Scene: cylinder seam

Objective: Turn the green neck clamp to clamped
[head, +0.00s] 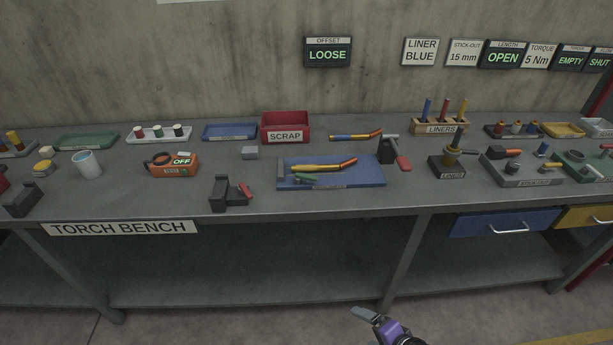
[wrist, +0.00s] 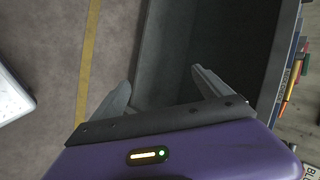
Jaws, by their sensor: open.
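A small green lever (head: 304,179), which looks like the neck clamp, sits at the left front of a blue mat (head: 365,179) on the bench. A torch (head: 320,167) with a yellow body and a red-orange neck lies just behind it. The lever is too small to tell its exact angle. A display above the bench reads "OFFSET LOOSE" (head: 327,53). My gripper (head: 364,313) is low in front of the bench, well away from the clamp. Its two fingers are spread and empty in the wrist view (wrist: 161,80). The clamp cannot be made out in the wrist view.
The grey bench (head: 130,205) has a front edge between my gripper and the mat. A black holder (head: 220,195) stands left of the mat, a red-handled block (head: 390,152) right. A red scrap bin (head: 285,127) stands behind. The floor in front is clear.

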